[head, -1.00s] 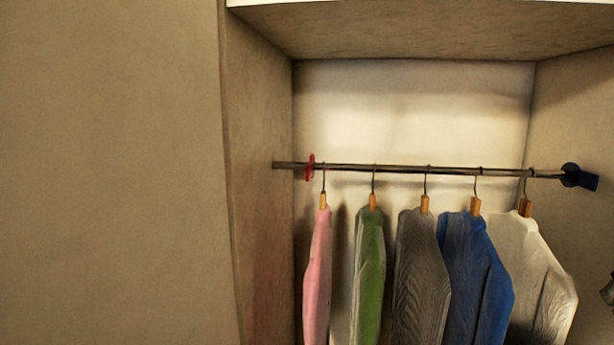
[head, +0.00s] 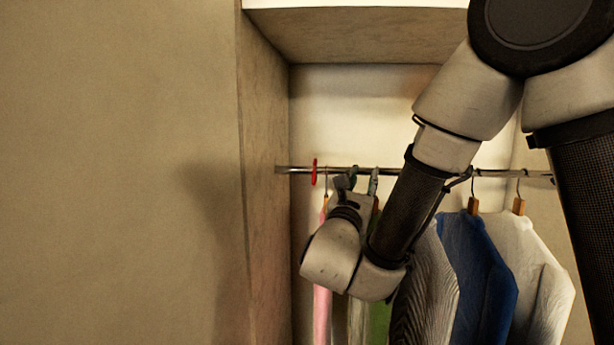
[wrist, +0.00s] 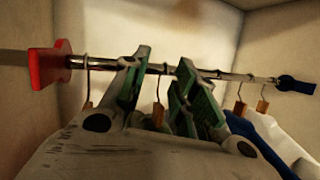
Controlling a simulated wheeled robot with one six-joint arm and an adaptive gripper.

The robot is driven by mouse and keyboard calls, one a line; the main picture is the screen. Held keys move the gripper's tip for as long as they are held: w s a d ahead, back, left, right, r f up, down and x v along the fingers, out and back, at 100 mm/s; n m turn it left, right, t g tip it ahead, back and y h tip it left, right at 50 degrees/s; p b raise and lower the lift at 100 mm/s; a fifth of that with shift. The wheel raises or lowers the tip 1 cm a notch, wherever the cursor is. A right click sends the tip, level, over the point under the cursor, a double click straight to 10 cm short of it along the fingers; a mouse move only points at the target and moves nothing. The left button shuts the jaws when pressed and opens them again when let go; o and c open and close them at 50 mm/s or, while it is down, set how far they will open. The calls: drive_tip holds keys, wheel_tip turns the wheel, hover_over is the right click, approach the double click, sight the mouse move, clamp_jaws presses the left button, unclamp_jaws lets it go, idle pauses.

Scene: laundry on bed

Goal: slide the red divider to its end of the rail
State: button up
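The red divider (head: 314,172) is on the hanging rail (head: 290,170) near its left end, left of the pink garment's hanger. It also shows at the left of the wrist view (wrist: 48,65). My gripper (head: 359,180) is at the rail, to the right of the red divider and apart from it. In the wrist view, its two green-padded fingers (wrist: 162,90) are spread, with a hanger hook and a stretch of rail visible in the gap. I cannot tell whether the fingers touch the rail. Nothing is gripped.
Pink (head: 321,300), green, grey, blue (head: 480,270) and white (head: 530,260) garments hang from the rail. A dark blue divider (wrist: 295,84) is at the rail's right end. The wardrobe's left wall (head: 265,200) stands close to the red divider.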

sight(313, 181)
drive_tip(key=a+n+y, duration=0.1)
drive_tip(key=a+y, duration=0.1)
drive_tip(key=a, duration=0.1)
drive_tip(key=s+a+f+n+t+y, duration=0.1)
drive_tip(key=a+n+y, duration=0.1)
drive_tip(key=a, duration=0.2)
drive_tip(key=s+a+f+n+t+y, duration=0.1)
drive_tip(key=a+n+y, duration=0.1)
drive_tip(key=a+y, duration=0.1)
drive_tip(key=shift+s+a+f, duration=0.2)
drive_tip(key=shift+a+f, duration=0.05)
drive_tip(key=shift+a, duration=0.25)
drive_tip(key=shift+w+a+r+n, duration=0.1)
drive_tip(key=shift+w+r+n, duration=0.05)
drive_tip(key=shift+w+n, duration=0.15)
drive_tip(key=x, duration=0.7)
drive_tip(key=shift+r, duration=0.1)
clamp_jaws()
